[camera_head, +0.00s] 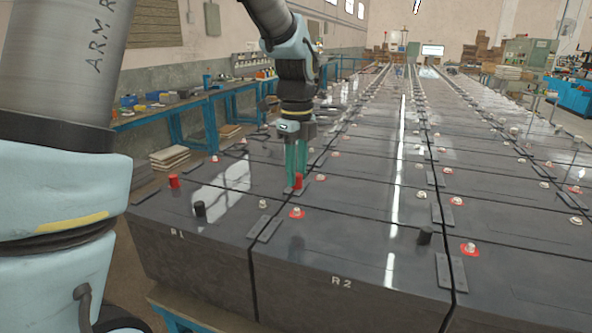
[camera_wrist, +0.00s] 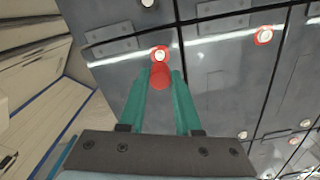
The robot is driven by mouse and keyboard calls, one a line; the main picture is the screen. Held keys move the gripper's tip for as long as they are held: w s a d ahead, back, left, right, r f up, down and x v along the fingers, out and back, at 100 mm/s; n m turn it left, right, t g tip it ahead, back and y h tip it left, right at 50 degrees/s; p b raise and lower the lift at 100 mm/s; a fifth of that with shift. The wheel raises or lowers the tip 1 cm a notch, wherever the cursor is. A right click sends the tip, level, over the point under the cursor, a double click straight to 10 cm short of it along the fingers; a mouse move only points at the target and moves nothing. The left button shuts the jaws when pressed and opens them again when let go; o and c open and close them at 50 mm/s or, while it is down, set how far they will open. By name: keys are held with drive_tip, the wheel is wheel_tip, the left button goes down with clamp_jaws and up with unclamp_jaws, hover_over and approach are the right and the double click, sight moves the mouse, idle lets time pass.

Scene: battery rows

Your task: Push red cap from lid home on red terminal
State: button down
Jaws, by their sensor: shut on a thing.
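My gripper (camera_head: 297,182) has green fingers and is shut on a red cap (camera_head: 298,180). In the wrist view the red cap (camera_wrist: 161,77) sits between the fingertips of my gripper (camera_wrist: 163,80). A pale terminal with a red ring (camera_wrist: 160,54) shows just beyond the cap there, partly overlapped by it. In the head view a red-ringed terminal (camera_head: 297,213) is on the dark lid of battery R2, just below and nearer than the held cap. The cap looks above the lid; whether it touches anything is unclear. Another red cap (camera_head: 174,181) stands on battery R1's lid.
Black caps stand on the R1 lid (camera_head: 199,209) and the R2 lid (camera_head: 425,235). Flat grey connector plates (camera_head: 265,228) bridge neighbouring batteries. Rows of batteries with small terminals stretch far back. A blue-legged workbench (camera_head: 178,124) lines the left wall.

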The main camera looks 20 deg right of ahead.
drive_tip(key=b, duration=0.4)
hover_over(297, 209)
drive_tip(key=shift+f, duration=2.2)
drive_tip(key=shift+r+p, duration=0.1)
drive_tip(key=shift+p, duration=0.55)
drive_tip(key=shift+f+b, duration=0.55)
drive_tip(key=shift+f, duration=0.95)
idle(0.6)
drive_tip(key=shift+c, duration=0.3)
unclamp_jaws()
idle(0.5)
drive_tip(key=shift+r, duration=0.15)
drive_tip(key=shift+r+p, duration=3.1)
drive_tip(key=shift+r, duration=0.3)
